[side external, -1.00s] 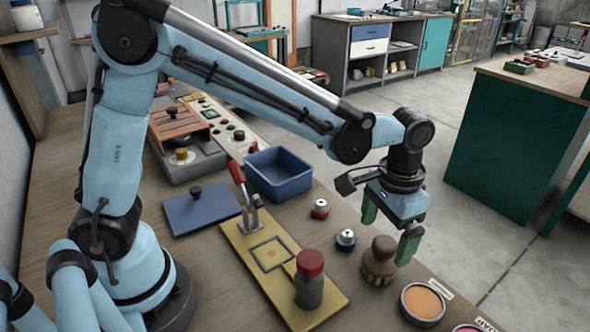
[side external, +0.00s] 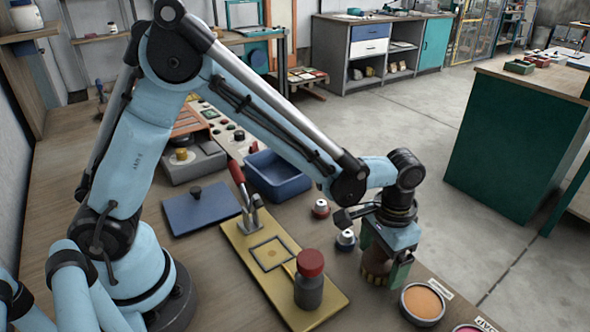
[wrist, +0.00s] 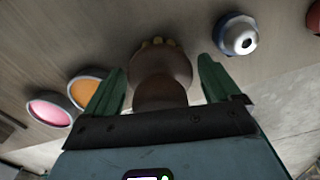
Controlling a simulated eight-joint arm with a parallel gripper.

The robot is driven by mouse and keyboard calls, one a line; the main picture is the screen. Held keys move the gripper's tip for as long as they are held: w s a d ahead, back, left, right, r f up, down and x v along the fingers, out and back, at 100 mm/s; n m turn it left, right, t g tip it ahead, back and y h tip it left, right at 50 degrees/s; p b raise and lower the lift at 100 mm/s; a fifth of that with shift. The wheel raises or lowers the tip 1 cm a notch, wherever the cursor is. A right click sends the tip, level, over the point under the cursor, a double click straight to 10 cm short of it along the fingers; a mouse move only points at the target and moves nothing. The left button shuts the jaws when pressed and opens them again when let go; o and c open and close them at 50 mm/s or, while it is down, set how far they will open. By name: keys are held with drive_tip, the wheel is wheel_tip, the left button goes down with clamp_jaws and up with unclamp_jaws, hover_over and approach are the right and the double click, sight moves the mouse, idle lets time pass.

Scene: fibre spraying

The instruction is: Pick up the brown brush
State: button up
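The brown brush (side external: 375,266) stands upright near the table's front edge, with its bristles down on the table. My gripper (side external: 385,258) is lowered over it, with one green finger on each side. In the wrist view the brush's rounded brown body (wrist: 160,68) lies between the two open fingers (wrist: 162,84), with a gap visible on each side. The fingers hide part of the brush in the side view.
A blue bottle-like pot (side external: 345,240) stands close to the left of my gripper, with a red one (side external: 320,208) behind. An orange dish (side external: 422,303) is close on the right. A red-capped jar (side external: 309,280) stands on the yellow board (side external: 238,236).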

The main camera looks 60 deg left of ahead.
drive_tip(key=c, duration=1)
drive_tip(key=shift+c, duration=0.2)
drive_tip(key=shift+r, duration=0.2)
drive_tip(key=shift+r, duration=0.65)
wheel_tip(320, 180, up, 3)
drive_tip(key=shift+f, duration=0.1)
drive_tip(key=s+d+r, duration=0.6)
drive_tip(key=s, duration=0.3)
drive_tip(key=shift+s+d+r, duration=0.25)
drive_tip(key=shift+d+r, duration=0.05)
drive_tip(key=shift+d, duration=0.1)
